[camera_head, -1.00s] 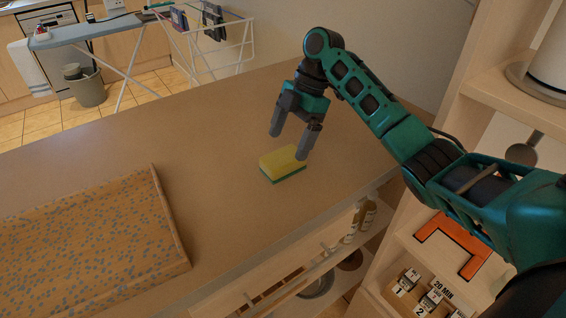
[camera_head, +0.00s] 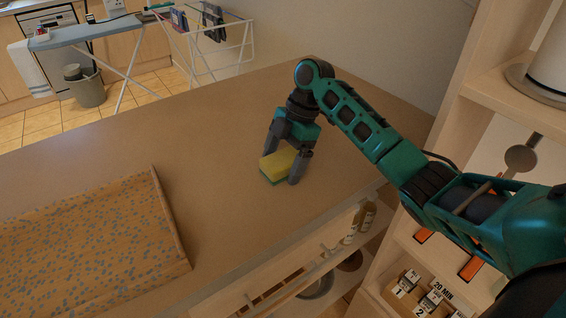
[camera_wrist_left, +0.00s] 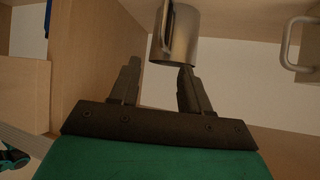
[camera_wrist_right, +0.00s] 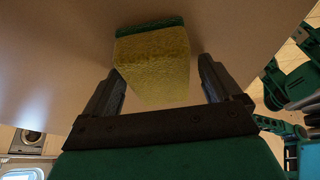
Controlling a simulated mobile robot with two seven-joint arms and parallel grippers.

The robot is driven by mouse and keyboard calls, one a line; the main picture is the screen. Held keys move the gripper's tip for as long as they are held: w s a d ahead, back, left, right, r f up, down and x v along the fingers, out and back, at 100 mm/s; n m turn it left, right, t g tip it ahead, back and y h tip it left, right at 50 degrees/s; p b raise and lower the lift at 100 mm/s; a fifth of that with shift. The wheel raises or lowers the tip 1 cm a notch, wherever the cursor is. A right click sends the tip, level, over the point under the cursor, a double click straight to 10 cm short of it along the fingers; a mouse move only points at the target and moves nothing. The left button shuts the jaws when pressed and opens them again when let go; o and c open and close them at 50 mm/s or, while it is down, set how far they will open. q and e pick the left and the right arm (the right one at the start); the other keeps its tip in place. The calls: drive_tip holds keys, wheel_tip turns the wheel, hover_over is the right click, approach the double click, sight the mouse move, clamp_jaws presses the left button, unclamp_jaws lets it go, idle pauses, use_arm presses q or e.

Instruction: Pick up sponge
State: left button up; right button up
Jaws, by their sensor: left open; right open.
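The yellow sponge (camera_head: 278,164) with a green underside lies on the brown countertop. My right gripper (camera_head: 283,166) is open, pointing down, with its fingers on either side of the sponge. In the right wrist view the sponge (camera_wrist_right: 155,62) shows between and beyond the open fingers (camera_wrist_right: 160,95); whether they touch it I cannot tell. My left gripper (camera_wrist_left: 155,85) is open and shows only in the left wrist view, where a metal cup-like object (camera_wrist_left: 177,38) shows beyond its fingers.
A speckled tray (camera_head: 90,245) with a raised edge lies on the left of the countertop (camera_head: 215,130). Shelves with a drawer, bottles (camera_head: 360,218) and numbered blocks (camera_head: 425,292) stand at the right. The counter between tray and sponge is clear.

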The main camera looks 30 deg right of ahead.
drive_tip(key=c, duration=1)
